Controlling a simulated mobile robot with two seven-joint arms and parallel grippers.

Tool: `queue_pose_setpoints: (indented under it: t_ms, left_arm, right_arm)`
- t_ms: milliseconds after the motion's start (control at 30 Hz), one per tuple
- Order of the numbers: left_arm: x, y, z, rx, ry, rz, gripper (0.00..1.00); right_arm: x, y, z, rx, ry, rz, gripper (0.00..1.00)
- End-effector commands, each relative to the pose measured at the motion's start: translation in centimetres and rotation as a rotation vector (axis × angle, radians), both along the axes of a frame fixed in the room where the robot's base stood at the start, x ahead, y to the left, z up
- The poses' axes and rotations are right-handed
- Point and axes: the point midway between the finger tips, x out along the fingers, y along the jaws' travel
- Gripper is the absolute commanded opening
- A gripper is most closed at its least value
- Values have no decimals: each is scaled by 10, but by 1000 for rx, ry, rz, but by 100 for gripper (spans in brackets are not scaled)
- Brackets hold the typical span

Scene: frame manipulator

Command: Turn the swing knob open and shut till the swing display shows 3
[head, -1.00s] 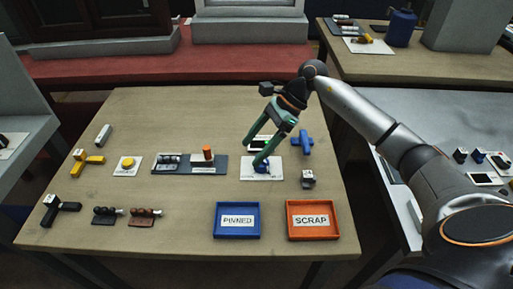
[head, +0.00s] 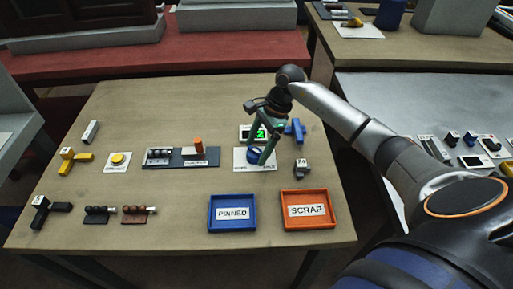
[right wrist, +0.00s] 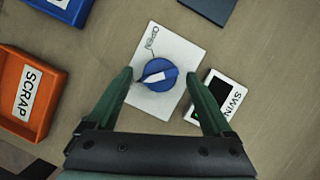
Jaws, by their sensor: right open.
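The swing knob (right wrist: 158,74) is a blue round dial with a white bar, on a white card (right wrist: 178,50) with an OPEN mark. In the right wrist view the bar lies crosswise and does not point at the OPEN mark. The swing display (head: 259,133) stands behind the knob and shows a green digit that looks like 2; part of it is behind my gripper. My right gripper (head: 257,155) is open, with one finger on each side of the knob. I cannot tell whether the fingers touch it. My left gripper is not in view.
A blue PINNED tray (head: 232,228) and an orange SCRAP tray (head: 307,224) lie in front of the knob. A blue cross-shaped part (head: 296,131) and a small grey part (head: 301,168) lie to its right. A dark block holder (head: 182,157) is to the left.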

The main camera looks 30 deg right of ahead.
Motion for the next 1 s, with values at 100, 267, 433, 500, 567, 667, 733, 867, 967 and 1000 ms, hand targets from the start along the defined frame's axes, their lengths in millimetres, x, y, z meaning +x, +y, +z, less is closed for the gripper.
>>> queue_pose_setpoints:
  t_ms: [100, 267, 433, 500, 567, 667, 733, 867, 967, 1000]
  left_arm:
    - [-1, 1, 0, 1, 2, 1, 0]
    - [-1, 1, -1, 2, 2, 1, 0]
    - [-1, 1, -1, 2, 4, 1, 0]
    - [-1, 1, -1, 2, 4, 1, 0]
    - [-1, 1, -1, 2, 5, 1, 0]
    - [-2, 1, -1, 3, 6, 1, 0]
    - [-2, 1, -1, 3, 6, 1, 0]
    - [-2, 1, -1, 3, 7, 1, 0]
    - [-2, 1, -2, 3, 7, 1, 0]
    - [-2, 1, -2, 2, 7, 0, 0]
  right_arm:
    - [0, 3, -7, 0, 1, 0, 86]
    - [0, 3, -9, -1, 0, 1, 86]
    - [0, 3, -9, 0, 0, 0, 82]
    - [0, 3, -9, 0, 0, 0, 74]
    - [0, 3, -8, 0, 0, 0, 68]
    - [0, 3, -8, 0, 0, 0, 56]
    - [0, 3, -8, 0, 0, 0, 49]
    - [0, 3, -8, 0, 0, 0, 34]
    - [0, 3, -8, 0, 0, 0, 23]
    - [0, 3, -8, 0, 0, 0, 18]
